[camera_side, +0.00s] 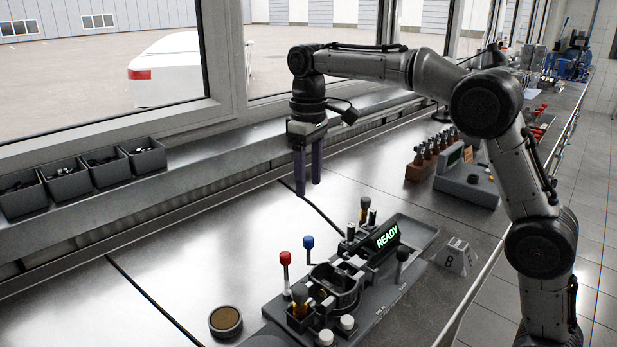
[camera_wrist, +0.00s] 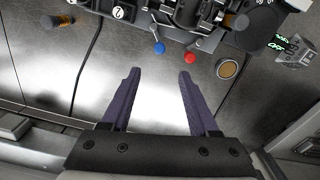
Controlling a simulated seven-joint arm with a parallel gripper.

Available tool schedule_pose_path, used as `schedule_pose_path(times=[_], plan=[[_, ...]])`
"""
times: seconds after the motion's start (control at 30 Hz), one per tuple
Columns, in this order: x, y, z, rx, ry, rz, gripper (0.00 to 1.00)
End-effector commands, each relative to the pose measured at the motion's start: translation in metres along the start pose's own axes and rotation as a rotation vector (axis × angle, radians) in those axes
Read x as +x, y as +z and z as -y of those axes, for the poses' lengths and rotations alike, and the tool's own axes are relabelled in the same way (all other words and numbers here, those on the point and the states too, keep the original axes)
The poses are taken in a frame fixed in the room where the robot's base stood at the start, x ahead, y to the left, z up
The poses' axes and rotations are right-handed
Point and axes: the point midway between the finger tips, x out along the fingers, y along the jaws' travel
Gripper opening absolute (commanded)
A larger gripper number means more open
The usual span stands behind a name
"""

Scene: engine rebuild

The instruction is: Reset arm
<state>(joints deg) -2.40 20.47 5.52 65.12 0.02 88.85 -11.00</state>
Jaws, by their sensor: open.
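My gripper (camera_side: 308,190) hangs from my arm, pointing down over the back part of the metal bench, behind the engine fixture. Its two purple fingers are apart with nothing between them; they also show in the wrist view (camera_wrist: 157,72). The engine fixture (camera_side: 345,290) stands on the bench in front of the gripper, clear of it. It has a red-knobbed lever (camera_side: 286,258), a blue-knobbed lever (camera_side: 308,242) and a display (camera_side: 387,237) reading READY in green. In the wrist view the blue knob (camera_wrist: 159,47) and red knob (camera_wrist: 190,57) lie beyond the fingertips.
A round brown-topped piece (camera_side: 225,320) lies left of the fixture. A block marked B (camera_side: 456,257) stands at its right. Dark bins (camera_side: 145,156) line the window ledge. A tool rack (camera_side: 422,168) and a grey device (camera_side: 468,184) stand further back. The bench left of the gripper is clear.

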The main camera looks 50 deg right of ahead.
Motion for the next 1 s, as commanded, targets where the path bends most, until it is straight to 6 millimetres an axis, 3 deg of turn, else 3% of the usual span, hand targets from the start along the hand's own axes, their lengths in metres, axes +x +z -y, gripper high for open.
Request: schedule_pose_path(times=[0.2, 0.37, 0.5, 0.67, 0.87, 1.0], plan=[[-0.003, 0.001, 0.000, 0.001, 0.001, -0.007, 0.61], [-0.039, 0.018, 0.001, 0.006, 0.016, -0.079, 0.61], [-0.072, 0.067, 0.008, 0.015, 0.028, -0.140, 0.61], [-0.085, 0.127, 0.018, 0.039, 0.043, -0.217, 0.61], [-0.071, 0.200, 0.031, 0.081, 0.058, -0.317, 0.61], [-0.041, 0.244, 0.040, 0.117, 0.065, -0.381, 0.61]])
